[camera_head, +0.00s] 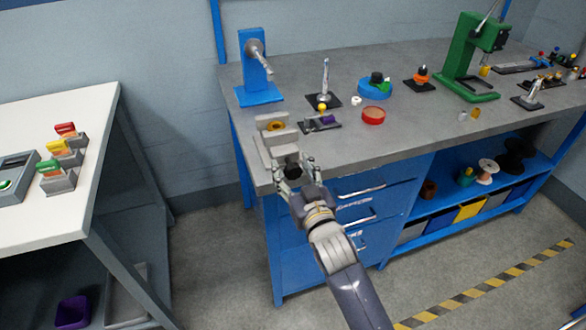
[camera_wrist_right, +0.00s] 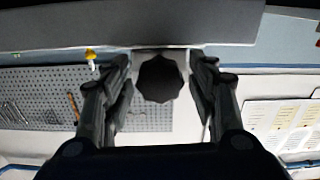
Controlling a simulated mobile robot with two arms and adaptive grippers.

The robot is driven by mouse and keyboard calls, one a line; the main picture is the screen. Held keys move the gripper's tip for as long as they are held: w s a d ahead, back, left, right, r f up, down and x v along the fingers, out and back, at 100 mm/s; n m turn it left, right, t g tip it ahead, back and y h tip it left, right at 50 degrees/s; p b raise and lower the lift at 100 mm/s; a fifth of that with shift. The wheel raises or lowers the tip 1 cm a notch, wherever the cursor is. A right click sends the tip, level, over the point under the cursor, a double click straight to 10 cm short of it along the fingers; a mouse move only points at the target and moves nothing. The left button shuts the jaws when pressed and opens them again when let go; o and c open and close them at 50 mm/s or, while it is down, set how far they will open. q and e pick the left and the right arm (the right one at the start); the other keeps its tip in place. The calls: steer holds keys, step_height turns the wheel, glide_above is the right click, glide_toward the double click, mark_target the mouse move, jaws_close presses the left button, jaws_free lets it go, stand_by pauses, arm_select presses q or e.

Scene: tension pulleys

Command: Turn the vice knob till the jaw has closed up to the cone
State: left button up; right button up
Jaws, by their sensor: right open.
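The grey vice (camera_head: 282,138) stands at the near left corner of the grey workbench. A yellow-orange piece (camera_head: 276,126), apparently the cone, sits between its jaws; I cannot tell how wide the gap around it is. The black vice knob (camera_head: 291,173) is at the vice's front end. In the right wrist view the lobed knob (camera_wrist_right: 160,79) lies between my fingers. My right gripper (camera_head: 295,167) is open, with a finger on each side of the knob; the wrist view (camera_wrist_right: 161,88) shows gaps on both sides. My left gripper is out of view.
A blue stand (camera_head: 261,92) with a crank is behind the vice. Blue drawers (camera_head: 352,205) are below the bench edge.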

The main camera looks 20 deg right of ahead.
steer(key=shift+c, duration=0.5)
steer(key=c, duration=0.9)
steer(key=shift+m+p, duration=0.5)
steer(key=shift+m, duration=0.3)
steer(key=shift+c, duration=0.2)
steer(key=o, duration=1)
steer(key=shift+o, duration=0.2)
steer(key=s, duration=1.2)
steer(key=shift+d, duration=0.2)
